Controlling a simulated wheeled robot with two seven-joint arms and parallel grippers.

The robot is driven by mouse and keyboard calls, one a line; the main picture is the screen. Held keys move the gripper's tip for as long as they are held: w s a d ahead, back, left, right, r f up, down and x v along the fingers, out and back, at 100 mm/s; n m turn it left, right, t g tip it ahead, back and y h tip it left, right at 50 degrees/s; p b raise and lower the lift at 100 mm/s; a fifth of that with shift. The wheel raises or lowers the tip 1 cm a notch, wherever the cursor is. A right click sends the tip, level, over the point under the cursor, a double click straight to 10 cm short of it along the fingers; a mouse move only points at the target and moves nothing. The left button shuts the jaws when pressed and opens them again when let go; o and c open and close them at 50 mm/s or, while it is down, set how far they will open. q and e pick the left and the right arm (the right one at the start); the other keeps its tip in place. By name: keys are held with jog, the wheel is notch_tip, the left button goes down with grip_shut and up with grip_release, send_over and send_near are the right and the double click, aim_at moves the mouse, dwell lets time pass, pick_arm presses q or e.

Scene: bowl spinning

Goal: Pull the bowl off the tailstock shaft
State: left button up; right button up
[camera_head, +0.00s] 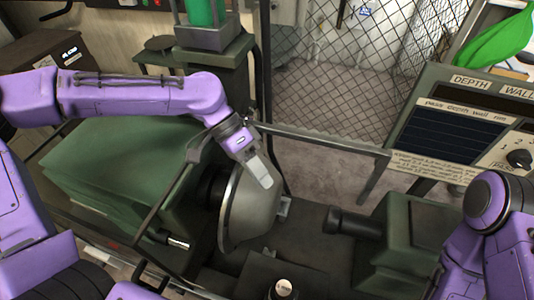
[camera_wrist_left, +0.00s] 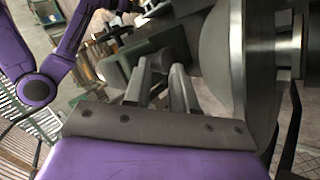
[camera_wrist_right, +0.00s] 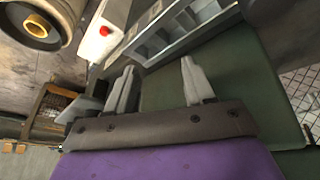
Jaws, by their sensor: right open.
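The metal bowl (camera_head: 257,217) stands on edge at the left green machine housing (camera_head: 120,165) in the head view. It fills the right of the left wrist view (camera_wrist_left: 229,60). The tailstock (camera_head: 415,228) is at right; its dark shaft (camera_head: 352,222) points towards the bowl, with a gap between them. My left gripper (camera_head: 262,172) overlaps the bowl's upper part in the head view. In the left wrist view its fingers (camera_wrist_left: 168,72) are a little apart, beside the bowl, with nothing seen between them. My right gripper (camera_wrist_right: 157,75) is open and empty; it is out of the head view.
A control panel (camera_head: 458,125) stands at the right, with a wire mesh fence (camera_head: 340,70) behind. A thin dark rail crosses behind the bowl. A green surface (camera_wrist_right: 215,95) and a grey divided tray (camera_wrist_right: 170,35) lie before my right gripper.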

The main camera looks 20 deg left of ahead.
aim_at(289, 223)
pick_arm(q)
jog(key=shift+s+d+f, duration=0.15)
jog(key=shift+s+d, duration=0.05)
jog(key=shift+s, duration=0.05)
pick_arm(e)
jog(key=shift+s+f+b, duration=0.5)
jog(key=shift+s+b, duration=0.05)
pick_arm(q)
jog(key=s+x, duration=0.1)
jog(key=x, duration=0.7)
jog(key=shift+r+p, duration=0.25)
jog(key=shift+p, duration=0.1)
pick_arm(e)
jog(key=shift+s+r, duration=0.3)
jog(key=shift+r, duration=0.15)
pick_arm(q)
jog(key=shift+a, duration=0.15)
jog(key=shift+b+x, duration=1.1)
jog(key=shift+x, duration=1.3)
pick_arm(e)
jog(key=shift+f, duration=1.15)
